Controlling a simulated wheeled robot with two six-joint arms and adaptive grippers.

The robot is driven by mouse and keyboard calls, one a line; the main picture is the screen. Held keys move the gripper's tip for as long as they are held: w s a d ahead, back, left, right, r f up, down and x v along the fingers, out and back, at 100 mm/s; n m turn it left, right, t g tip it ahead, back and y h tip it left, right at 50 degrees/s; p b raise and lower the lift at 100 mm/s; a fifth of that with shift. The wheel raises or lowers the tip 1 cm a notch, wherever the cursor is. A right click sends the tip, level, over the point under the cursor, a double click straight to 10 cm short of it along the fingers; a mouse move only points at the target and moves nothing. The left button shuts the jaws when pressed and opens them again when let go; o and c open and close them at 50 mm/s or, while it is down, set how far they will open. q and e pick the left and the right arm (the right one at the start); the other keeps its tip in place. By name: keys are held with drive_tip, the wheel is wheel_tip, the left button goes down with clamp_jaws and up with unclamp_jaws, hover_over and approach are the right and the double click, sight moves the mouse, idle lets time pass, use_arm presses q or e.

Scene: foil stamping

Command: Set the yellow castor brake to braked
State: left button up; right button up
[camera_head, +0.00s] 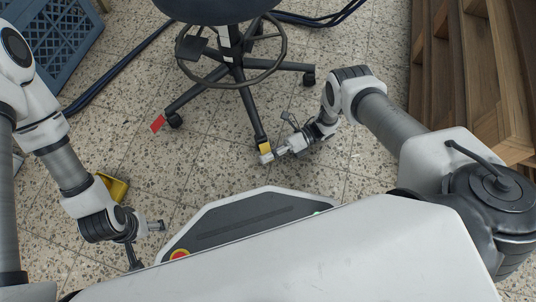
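The yellow castor brake (265,147) is a small yellow tab at the end of the stool leg that points toward me. A pale piece lies just below it, and the castor wheel there is mostly hidden. My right gripper (278,151) is low over the floor, its tip right beside the yellow tab. I cannot tell whether it touches the tab or whether its fingers are open. The brake's exact tilt is too small to read. My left gripper (146,240) is far to the left near my base, away from the stool, its fingers unclear.
A dark stool (236,65) with a foot ring stands ahead. A red tab (157,123) sits by its left castor. Wooden shelving (470,80) stands at right, a blue crate (55,45) at upper left, a yellow object (117,188) behind my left arm. Dark cables (115,72) cross the floor.

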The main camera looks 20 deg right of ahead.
drive_tip(key=shift+o, duration=0.8)
drive_tip(key=d, duration=0.4)
drive_tip(key=w+d, duration=0.1)
drive_tip(key=d, duration=0.3)
drive_tip(key=w+d, duration=0.1)
drive_tip(key=d, duration=0.3)
drive_tip(key=shift+r, duration=0.4)
drive_tip(key=shift+a, duration=0.1)
